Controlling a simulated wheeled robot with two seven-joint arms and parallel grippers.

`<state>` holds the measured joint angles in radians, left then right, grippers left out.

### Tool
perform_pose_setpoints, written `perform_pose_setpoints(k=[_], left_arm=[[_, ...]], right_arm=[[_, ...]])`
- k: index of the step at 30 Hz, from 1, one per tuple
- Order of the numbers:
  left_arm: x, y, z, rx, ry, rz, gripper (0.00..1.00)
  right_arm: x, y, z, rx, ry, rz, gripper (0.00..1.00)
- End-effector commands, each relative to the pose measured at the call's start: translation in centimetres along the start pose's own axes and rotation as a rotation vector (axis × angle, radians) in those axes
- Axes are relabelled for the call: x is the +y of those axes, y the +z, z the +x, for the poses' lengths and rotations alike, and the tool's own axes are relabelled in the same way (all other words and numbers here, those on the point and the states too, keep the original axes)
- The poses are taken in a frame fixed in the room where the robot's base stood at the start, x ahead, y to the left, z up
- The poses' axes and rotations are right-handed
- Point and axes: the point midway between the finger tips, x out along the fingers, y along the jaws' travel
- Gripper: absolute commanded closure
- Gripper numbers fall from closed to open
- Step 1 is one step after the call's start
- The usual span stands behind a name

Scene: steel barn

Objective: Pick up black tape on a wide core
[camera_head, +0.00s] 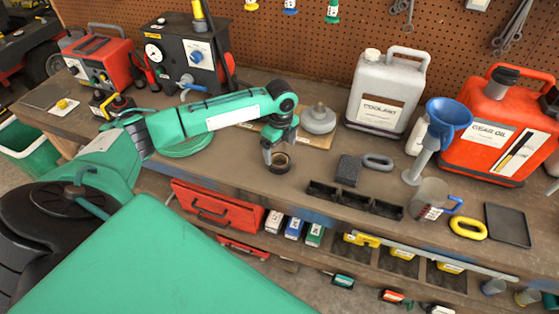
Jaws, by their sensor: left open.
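The black tape on a wide core (286,167) is a small dark ring with a tan inner core. It rests on the brown bench top near the bench's front edge. My left gripper (273,154) points down at the tape from above, its jaws open. Its fingers overlap the tape's left and back side in the picture; whether they touch it I cannot tell. Part of the tape's rim and hole is hidden behind the fingers. My right gripper does not show.
Right of the tape are a dark block (348,169), a grey ring (378,161) and a black divided tray (354,199). A grey coolant jug (375,118) and a red gear oil can (500,150) stand behind. A grey round weight (319,120) sits behind the gripper.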

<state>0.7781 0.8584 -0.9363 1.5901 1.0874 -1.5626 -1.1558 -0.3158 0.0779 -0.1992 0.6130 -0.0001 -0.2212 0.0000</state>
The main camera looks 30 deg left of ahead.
Motion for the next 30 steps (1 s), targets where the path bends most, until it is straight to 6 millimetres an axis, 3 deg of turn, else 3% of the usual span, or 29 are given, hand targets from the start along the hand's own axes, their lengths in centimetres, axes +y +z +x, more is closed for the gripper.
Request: perform_pose_setpoints(k=[10, 15, 23, 26, 30], left_arm=[[0.1, -0.1, 3.2, 0.0, 0.004, 0.0, 0.11], [0.1, -0.1, 5.5, -0.001, 0.001, 0.0, 0.11], [0.1, -0.1, 6.2, -0.001, -0.001, 0.001, 0.11], [0.1, -0.1, 6.2, -0.001, -0.001, 0.001, 0.24], [0.1, -0.1, 6.1, -0.001, -0.001, 0.001, 0.52]], right_arm=[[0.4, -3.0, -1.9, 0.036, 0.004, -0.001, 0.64], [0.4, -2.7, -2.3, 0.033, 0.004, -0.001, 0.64], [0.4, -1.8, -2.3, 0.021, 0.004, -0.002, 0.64], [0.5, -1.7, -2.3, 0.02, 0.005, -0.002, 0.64], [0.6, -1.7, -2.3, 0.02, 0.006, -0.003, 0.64]])
